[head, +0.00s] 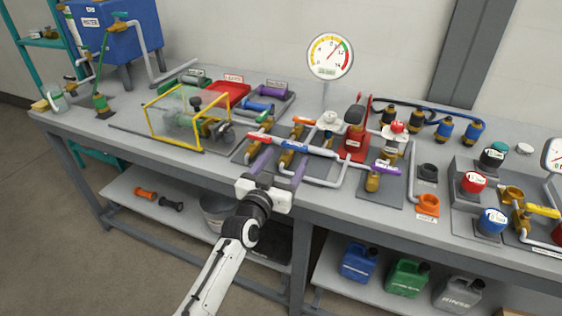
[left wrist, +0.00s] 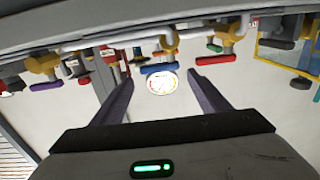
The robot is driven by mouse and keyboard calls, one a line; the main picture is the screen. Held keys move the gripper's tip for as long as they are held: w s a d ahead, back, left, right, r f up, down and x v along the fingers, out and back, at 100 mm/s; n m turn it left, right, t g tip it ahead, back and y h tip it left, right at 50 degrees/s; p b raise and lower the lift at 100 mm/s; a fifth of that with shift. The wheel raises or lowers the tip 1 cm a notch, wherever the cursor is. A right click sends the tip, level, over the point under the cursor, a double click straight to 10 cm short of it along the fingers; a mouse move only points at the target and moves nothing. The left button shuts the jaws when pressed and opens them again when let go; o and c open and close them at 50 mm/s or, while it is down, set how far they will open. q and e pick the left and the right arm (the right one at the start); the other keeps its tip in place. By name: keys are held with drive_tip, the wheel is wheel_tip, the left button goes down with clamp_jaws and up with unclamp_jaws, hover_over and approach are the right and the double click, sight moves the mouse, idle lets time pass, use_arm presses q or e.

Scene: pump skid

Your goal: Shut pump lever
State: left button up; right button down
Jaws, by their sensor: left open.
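My left gripper (head: 279,164) is open and empty at the front edge of the bench, its two fingers pointing at the pipework. Its fingers also show spread apart in the left wrist view (left wrist: 162,88). A blue lever (head: 293,146) on a brass valve lies just beyond the fingertips; it also shows between them in the left wrist view (left wrist: 160,68). A red lever (head: 260,138) is to its left and a purple lever (head: 387,167) to its right. I cannot read which one is marked as the pump lever. My right gripper is not in view.
A yellow-framed clear guard (head: 203,137) covers machinery at left. A dial gauge (head: 330,56) stands behind the pipes. A red upright device (head: 354,133) is right of centre. Coloured caps, including a red one (head: 473,183), stand at right. Jugs, including a green one (head: 408,278), sit below.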

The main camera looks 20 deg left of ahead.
use_arm(q)
drive_tip(key=shift+s, duration=1.3)
drive_tip(key=shift+f, duration=0.1)
drive_tip(key=s+d+f+m+g+h, duration=0.1)
drive_tip(key=s+f+g, duration=0.35)
drive_tip(key=s, duration=0.35)
drive_tip(key=s+d+f+m+g, duration=0.1)
drive_tip(key=s+f+g, duration=0.2)
drive_tip(key=s+f, duration=0.4)
drive_tip(key=s+a+g+y, duration=0.15)
drive_tip(key=s+g, duration=0.55)
drive_tip(key=s, duration=1.7)
drive_tip(key=w+d+f+t+h, duration=0.1)
drive_tip(key=w+d+f+t, duration=0.1)
drive_tip(key=f, duration=0.4)
drive_tip(key=w+d+f+t+h, duration=0.1)
drive_tip(key=w+d+f+t, duration=0.1)
drive_tip(key=f, duration=0.5)
drive_tip(key=shift+w+d+t, duration=0.25)
drive_tip(key=shift+t, duration=0.3)
